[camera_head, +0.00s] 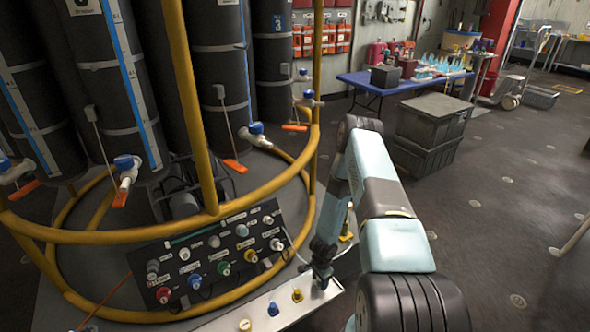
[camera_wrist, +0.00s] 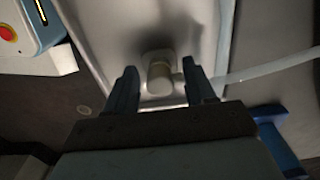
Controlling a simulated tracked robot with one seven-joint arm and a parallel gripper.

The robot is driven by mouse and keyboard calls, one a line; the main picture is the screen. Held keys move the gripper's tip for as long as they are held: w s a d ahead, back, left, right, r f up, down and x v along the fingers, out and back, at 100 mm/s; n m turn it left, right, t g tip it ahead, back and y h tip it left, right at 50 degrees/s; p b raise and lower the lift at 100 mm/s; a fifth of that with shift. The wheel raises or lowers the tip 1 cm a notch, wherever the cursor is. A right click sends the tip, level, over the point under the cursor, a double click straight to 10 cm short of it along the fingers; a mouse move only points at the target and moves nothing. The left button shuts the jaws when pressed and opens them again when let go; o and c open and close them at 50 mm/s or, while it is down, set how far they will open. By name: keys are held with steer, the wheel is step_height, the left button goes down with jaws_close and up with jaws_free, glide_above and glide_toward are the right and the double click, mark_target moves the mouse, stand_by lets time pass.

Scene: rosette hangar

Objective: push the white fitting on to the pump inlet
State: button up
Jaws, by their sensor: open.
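In the wrist view, a pale, whitish cylindrical fitting (camera_wrist: 160,78) sits on a light block in a pale tray (camera_wrist: 95,35). A translucent hose (camera_wrist: 270,68) runs from beside it to the right. My gripper (camera_wrist: 162,82) is open, with one dark blue finger on each side of the fitting. Gaps show between the fingers and the fitting. In the head view my gripper (camera_head: 322,280) points down at the right end of the pale tray (camera_head: 285,318); the fitting is hidden or too small to tell there. I cannot make out the pump inlet for sure in either view.
Yellow and blue caps (camera_head: 272,309) stand along the tray. A black panel with several coloured connectors (camera_head: 215,252) is left of my gripper, below a yellow rail (camera_head: 150,236). Grey crates (camera_head: 430,130) and a blue table (camera_head: 400,85) stand behind. The floor at right is mostly clear.

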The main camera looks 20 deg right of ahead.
steer(key=shift+c, duration=0.4)
jaws_close()
stand_by(0.4)
steer(key=shift+r, duration=2.95)
